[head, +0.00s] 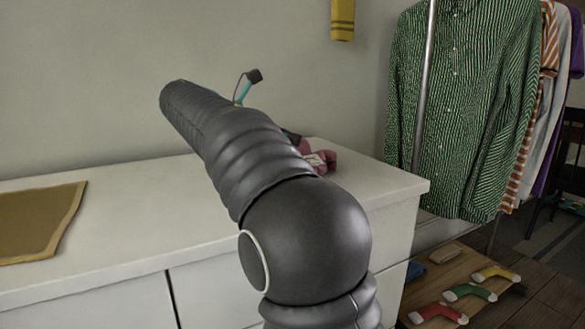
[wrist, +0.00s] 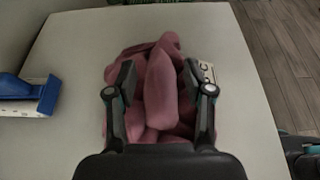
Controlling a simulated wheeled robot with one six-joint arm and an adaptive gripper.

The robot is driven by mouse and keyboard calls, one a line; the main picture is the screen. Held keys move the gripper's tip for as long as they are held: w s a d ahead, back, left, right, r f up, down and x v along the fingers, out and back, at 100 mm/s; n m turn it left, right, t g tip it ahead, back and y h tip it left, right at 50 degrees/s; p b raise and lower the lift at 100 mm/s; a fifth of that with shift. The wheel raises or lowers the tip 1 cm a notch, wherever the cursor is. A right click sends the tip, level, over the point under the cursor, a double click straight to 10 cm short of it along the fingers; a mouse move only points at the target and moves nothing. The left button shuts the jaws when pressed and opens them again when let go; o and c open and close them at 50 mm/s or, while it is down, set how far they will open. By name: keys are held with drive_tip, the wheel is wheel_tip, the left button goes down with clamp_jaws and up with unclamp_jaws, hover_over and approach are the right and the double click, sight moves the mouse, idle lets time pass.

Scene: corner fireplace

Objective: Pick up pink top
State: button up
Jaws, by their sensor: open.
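The pink top (wrist: 161,90) lies crumpled in a heap on the white cabinet top. In the wrist view my gripper (wrist: 160,80) is open, with one finger on each side of a raised fold of the cloth. A small pale tag with dark marks (wrist: 205,72) shows beside the right finger. In the head view only a bit of the pink top (head: 328,160) shows past my arm, which hides the rest and the gripper's fingers. I cannot tell whether the fingers touch the cloth.
The white cabinet (head: 380,180) has a brown cloth (head: 38,220) at its left. A blue object (wrist: 28,92) lies left of the pink top. A clothes rail with a green striped shirt (head: 465,105) stands at right. Colourful socks (head: 468,292) lie on a low board below.

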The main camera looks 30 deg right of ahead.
sight(308, 143)
drive_tip(key=b+x, duration=0.1)
drive_tip(key=x, duration=0.4)
drive_tip(key=shift+w+b, duration=0.1)
drive_tip(key=shift+b, duration=0.25)
drive_tip(key=shift+r, duration=0.1)
clamp_jaws()
